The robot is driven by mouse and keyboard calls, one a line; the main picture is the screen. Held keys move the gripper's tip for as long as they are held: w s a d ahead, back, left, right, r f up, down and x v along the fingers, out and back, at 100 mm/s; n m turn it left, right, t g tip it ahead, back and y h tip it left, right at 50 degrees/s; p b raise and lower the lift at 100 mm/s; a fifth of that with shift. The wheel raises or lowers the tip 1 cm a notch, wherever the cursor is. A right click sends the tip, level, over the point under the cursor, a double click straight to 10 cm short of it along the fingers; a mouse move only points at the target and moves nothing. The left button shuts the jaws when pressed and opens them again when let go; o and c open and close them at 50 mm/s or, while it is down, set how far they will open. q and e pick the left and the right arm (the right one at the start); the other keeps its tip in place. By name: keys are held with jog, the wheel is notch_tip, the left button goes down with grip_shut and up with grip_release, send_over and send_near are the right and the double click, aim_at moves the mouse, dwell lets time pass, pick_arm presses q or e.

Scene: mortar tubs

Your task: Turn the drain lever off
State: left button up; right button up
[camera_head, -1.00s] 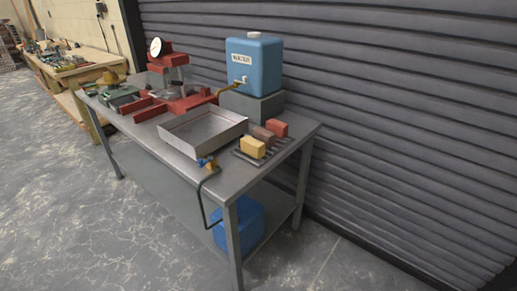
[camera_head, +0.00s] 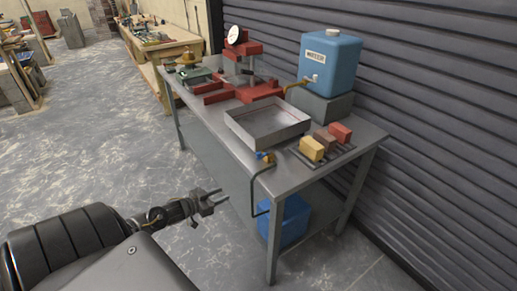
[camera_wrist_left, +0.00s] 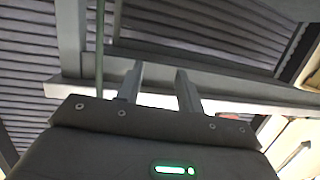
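The drain lever (camera_head: 268,158) is a small blue piece on a brass-coloured valve at the front edge of the metal tray (camera_head: 268,140). A dark drain hose (camera_head: 252,192) hangs from it down past the table edge. My left gripper (camera_head: 217,196) is left of the table, apart from the lever, with its two fingers spread and nothing between them. In the left wrist view the open fingers (camera_wrist_left: 160,88) point toward the table's frame; the lever cannot be made out there. My right gripper is not in view.
The steel table (camera_head: 213,120) carries a red press (camera_head: 243,88), a blue water tank (camera_head: 330,62) on a grey block, and coloured blocks (camera_head: 312,148) on a rack. A blue bin (camera_head: 290,222) sits below. Open floor lies left.

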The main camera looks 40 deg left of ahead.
aim_at(259, 152)
pick_arm(q)
jog(key=w+d+r+m+t+h, duration=0.1)
jog(key=w+d+r+m+h, duration=0.15)
jog(key=r, duration=0.65)
jog(key=w+d+r+m+h, duration=0.1)
jog(key=d+r+h, duration=0.15)
jog(key=r, duration=0.65)
jog(key=shift+h, duration=0.4)
jog(key=x, duration=0.3)
jog(key=p+x, duration=0.1)
jog(key=x, duration=0.3)
jog(key=p+x, duration=0.1)
jog(key=x, duration=0.2)
jog(key=shift+w+a+f, duration=0.2)
jog(key=shift+w+a, duration=0.1)
jog(key=shift+w, duration=0.1)
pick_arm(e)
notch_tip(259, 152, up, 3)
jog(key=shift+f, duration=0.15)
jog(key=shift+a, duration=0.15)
